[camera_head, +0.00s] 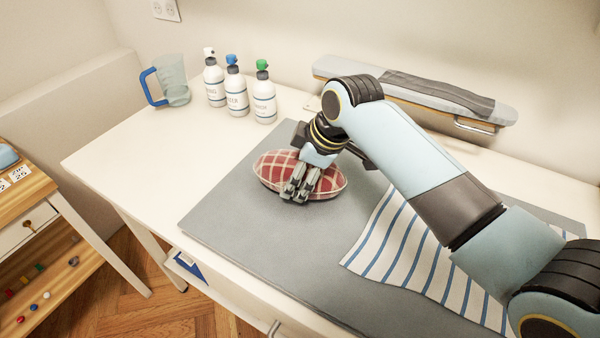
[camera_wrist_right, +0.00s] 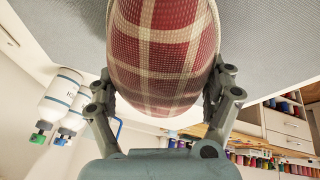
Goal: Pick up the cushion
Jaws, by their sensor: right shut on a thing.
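The cushion (camera_head: 272,168) is a red and cream checked oval at the back left part of the grey mat (camera_head: 235,215). My right gripper (camera_head: 298,190) comes over it from behind and is shut on it. In the right wrist view the cushion (camera_wrist_right: 165,45) fills the upper middle, with a finger of the right gripper (camera_wrist_right: 163,90) pressed on each side. I cannot tell whether the cushion touches the mat or is slightly above it. My left gripper is not in view.
A blue-and-white striped cloth (camera_head: 405,250) lies right of the cushion, under my right arm. Several white spray bottles (camera_head: 237,92) and a jug (camera_head: 173,82) stand at the back left. A sleeve board (camera_head: 420,92) stands along the wall. The mat's front left is clear.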

